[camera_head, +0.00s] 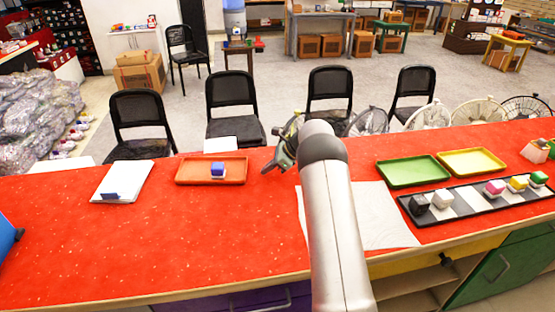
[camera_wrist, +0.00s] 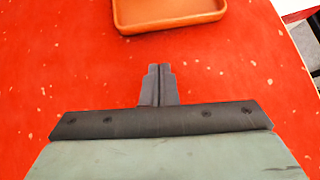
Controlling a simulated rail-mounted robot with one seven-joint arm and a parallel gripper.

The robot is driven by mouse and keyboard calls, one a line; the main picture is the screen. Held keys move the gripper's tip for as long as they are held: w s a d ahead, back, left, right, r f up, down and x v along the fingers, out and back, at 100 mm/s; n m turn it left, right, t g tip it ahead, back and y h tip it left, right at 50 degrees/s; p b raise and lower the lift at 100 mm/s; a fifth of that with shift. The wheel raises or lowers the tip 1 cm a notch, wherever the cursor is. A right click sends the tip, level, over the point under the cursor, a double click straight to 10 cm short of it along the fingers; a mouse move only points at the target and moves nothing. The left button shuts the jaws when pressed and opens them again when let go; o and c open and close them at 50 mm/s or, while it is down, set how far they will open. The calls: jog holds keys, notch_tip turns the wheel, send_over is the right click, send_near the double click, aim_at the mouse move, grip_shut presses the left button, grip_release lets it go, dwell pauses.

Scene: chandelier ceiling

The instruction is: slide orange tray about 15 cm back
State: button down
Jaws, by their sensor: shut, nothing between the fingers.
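The orange tray (camera_head: 189,176) lies on the red tabletop, left of my gripper and near the far edge in the head view. A blue and white block (camera_head: 217,169) sits in it, right of its middle. My gripper (camera_head: 268,170) is just right of the tray, apart from it, low over the red surface. In the wrist view my gripper (camera_wrist: 159,84) is shut with the fingers together and nothing between them. The near end of the orange tray (camera_wrist: 170,27) shows ahead of the fingertips, with a gap of red table between. The block is out of the wrist view.
A white paper stack (camera_head: 125,180) with a dark blue item lies left of the tray. A white sheet (camera_head: 375,215) lies under my arm. A green tray (camera_head: 412,184), a yellow tray (camera_head: 470,151) and a black rack of blocks (camera_head: 430,222) stand right. Black chairs stand beyond the table.

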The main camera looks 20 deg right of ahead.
aim_at(250, 176)
jog(key=a, duration=0.1)
jog(key=w+a, duration=0.1)
jog(key=a+p, duration=0.1)
jog(key=a, duration=0.1)
jog(key=shift+w+f, duration=0.35)
jog(key=shift+a, duration=0.2)
jog(key=shift+w+a, duration=0.25)
jog(key=shift+a, duration=0.2)
jog(key=shift+w+a, duration=0.2)
jog(key=shift+a, duration=0.25)
jog(key=shift+d, duration=0.1)
jog(key=shift+s+d, duration=0.1)
